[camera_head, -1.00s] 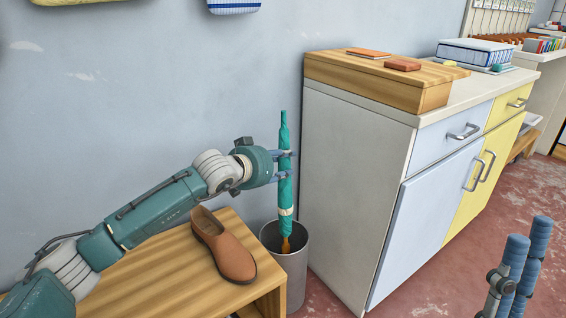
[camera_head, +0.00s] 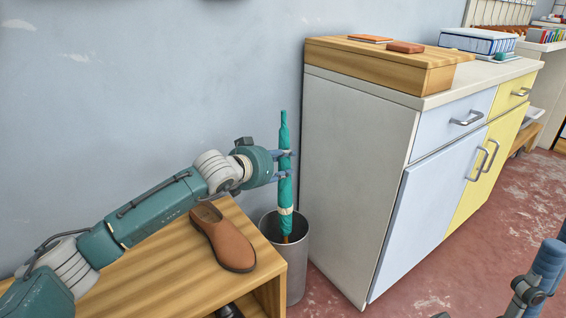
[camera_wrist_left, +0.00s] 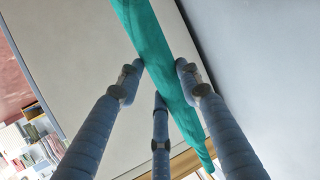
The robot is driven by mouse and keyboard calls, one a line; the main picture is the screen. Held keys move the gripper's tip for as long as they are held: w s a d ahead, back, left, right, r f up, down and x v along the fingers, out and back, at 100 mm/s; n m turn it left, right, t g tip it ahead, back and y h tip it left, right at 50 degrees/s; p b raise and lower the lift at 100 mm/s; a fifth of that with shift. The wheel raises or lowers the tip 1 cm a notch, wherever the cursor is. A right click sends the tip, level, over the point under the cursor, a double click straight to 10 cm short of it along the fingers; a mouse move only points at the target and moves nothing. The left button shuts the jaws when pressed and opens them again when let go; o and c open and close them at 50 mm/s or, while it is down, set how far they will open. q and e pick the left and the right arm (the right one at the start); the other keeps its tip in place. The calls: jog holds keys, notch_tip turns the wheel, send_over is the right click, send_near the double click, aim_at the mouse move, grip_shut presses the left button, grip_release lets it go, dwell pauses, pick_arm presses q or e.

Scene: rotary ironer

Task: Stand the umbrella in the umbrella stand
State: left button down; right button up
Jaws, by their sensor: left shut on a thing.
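The furled teal umbrella (camera_head: 285,198) stands nearly upright in the head view, with a pale band near its lower end. My left gripper (camera_head: 287,165) is shut on it around mid-height. The umbrella's brown lower end is at the mouth of the grey cylindrical umbrella stand (camera_head: 297,272), and its lowest part is hidden behind the near rim. I cannot tell whether it touches the bottom. The left wrist view shows the umbrella (camera_wrist_left: 160,55) running between the blue fingers. My right gripper (camera_head: 545,270) is partly cut off at the lower right.
A wooden bench (camera_head: 150,270) with a brown shoe (camera_head: 226,240) on it is left of the stand. A white cabinet (camera_head: 355,180) with blue and yellow fronts stands close to its right. A wooden box (camera_head: 385,68) is on the cabinet. The red floor at right is open.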

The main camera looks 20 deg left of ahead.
pick_arm(q)
jog(key=shift+r, duration=0.1)
jog(key=c, duration=1.1)
grip_release()
jog(key=v, duration=1.2)
